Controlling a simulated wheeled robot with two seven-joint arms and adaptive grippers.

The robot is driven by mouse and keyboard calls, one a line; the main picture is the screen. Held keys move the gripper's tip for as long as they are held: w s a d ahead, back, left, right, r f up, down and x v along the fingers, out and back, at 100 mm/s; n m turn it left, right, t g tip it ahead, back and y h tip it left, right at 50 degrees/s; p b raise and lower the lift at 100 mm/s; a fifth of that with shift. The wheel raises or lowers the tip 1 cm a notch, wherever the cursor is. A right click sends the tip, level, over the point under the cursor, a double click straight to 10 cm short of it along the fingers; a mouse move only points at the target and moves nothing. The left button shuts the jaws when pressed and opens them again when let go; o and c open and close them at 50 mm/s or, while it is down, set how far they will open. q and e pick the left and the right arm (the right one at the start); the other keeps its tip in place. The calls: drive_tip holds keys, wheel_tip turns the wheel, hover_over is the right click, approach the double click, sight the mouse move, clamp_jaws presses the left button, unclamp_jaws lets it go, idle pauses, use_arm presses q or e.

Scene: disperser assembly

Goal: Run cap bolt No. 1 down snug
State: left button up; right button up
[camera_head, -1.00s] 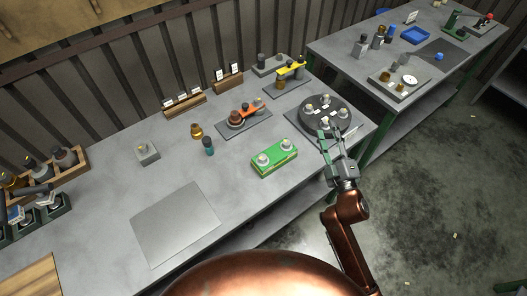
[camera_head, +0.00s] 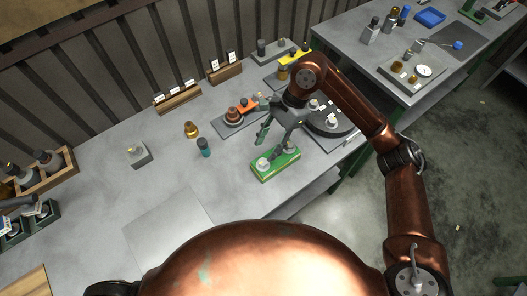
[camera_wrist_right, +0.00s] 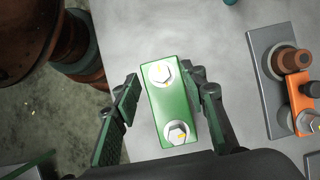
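A green block (camera_head: 277,168) lies near the front edge of the bench and carries two bright hex-headed bolts; one bolt (camera_head: 262,163) shows at its left end. In the right wrist view the block (camera_wrist_right: 170,101) shows an upper bolt (camera_wrist_right: 160,73) and a lower bolt (camera_wrist_right: 178,133). I cannot tell which is No. 1. My right gripper (camera_head: 276,133) is above the block, pointing down. In the wrist view the gripper (camera_wrist_right: 163,88) is open and empty, one finger on each side of the block in the picture. My left gripper is not in view.
A round dark plate (camera_head: 333,120) with bolts stands right of the block, partly behind my right arm. An orange part (camera_head: 250,104) on a grey plate lies behind. A teal-bodied bottle (camera_head: 204,148) and a brass piece (camera_head: 191,130) stand left.

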sight(262, 162)
drive_tip(key=shift+w+d+f+h, duration=0.25)
drive_tip(key=shift+d+f+h, duration=0.15)
drive_tip(key=shift+d+f, duration=0.1)
drive_tip(key=x, duration=0.6)
drive_tip(key=shift+s+a+f, duration=0.1)
drive_tip(key=shift+a+f, duration=0.1)
drive_tip(key=shift+f, duration=0.1)
drive_tip(key=shift+c, duration=0.2)
clamp_jaws()
